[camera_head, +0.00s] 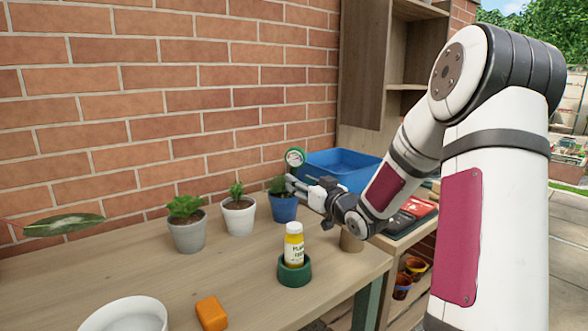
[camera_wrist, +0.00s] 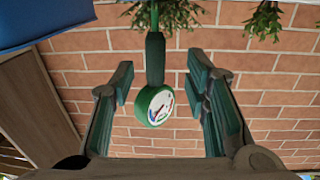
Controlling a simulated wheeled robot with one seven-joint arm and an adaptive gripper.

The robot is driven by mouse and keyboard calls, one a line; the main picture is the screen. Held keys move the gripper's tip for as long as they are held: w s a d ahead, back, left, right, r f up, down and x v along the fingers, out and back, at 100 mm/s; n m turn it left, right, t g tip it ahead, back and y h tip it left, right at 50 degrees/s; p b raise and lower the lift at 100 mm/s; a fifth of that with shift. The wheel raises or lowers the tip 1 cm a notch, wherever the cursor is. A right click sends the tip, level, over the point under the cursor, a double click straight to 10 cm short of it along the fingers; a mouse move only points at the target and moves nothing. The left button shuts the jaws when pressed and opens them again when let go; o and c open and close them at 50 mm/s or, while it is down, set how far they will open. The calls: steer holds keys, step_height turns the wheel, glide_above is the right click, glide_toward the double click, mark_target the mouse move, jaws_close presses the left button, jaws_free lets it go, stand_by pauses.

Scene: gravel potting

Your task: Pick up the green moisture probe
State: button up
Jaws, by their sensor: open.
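The green moisture probe (camera_head: 295,157) has a round dial with a white face. It stands upright in the soil of the plant in the blue pot (camera_head: 284,207). In the wrist view, which is upside down, the probe's dial (camera_wrist: 155,104) and dark green neck (camera_wrist: 155,58) show between the two fingers, with a gap on each side. My gripper (camera_head: 291,183) is open and reaches in from the right, close to the probe. In the wrist view my gripper (camera_wrist: 161,68) has nothing clamped in it. The probe's lower end is hidden by the plant.
A white pot (camera_head: 239,216) and a grey pot (camera_head: 188,233) with plants stand to the left. A blue tub (camera_head: 342,168) is behind my gripper. A yellow bottle (camera_head: 293,247) in a green holder (camera_head: 294,272), an orange block (camera_head: 211,314) and a white bowl (camera_head: 126,317) stand nearer. A brick wall is behind.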

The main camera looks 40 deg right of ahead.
steer(key=shift+w+d+b, duration=0.2)
steer(key=shift+w+b, duration=0.15)
steer(key=shift+w, duration=1)
steer(key=shift+w+d+b, duration=0.15)
steer(key=shift+w+b, duration=0.2)
steer(key=shift+w, duration=0.95)
jaws_close()
